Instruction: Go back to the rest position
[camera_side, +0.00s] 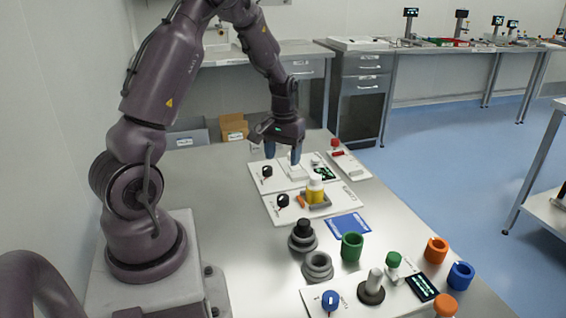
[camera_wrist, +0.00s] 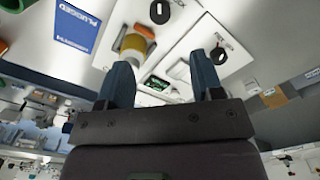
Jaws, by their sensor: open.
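My gripper (camera_side: 283,154) hangs over the far white board (camera_side: 255,174) on the metal table, its fingers pointing down. In the wrist view the two fingers of my gripper (camera_wrist: 166,85) are spread apart with nothing held between them. A yellow bottle with a white cap (camera_side: 315,188) stands upright in a grey holder on the nearer white board, apart from my gripper. A black key-like knob (camera_side: 267,172) is on the far board, and a similar black knob (camera_side: 282,201) is on the nearer board.
A blue card (camera_side: 347,226), a green ring (camera_side: 352,247), grey stepped parts (camera_side: 317,267), orange (camera_side: 436,250) and blue (camera_side: 460,275) rings, and a front board (camera_side: 345,302) with a small screen crowd the table's near right. The table's left part is bare.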

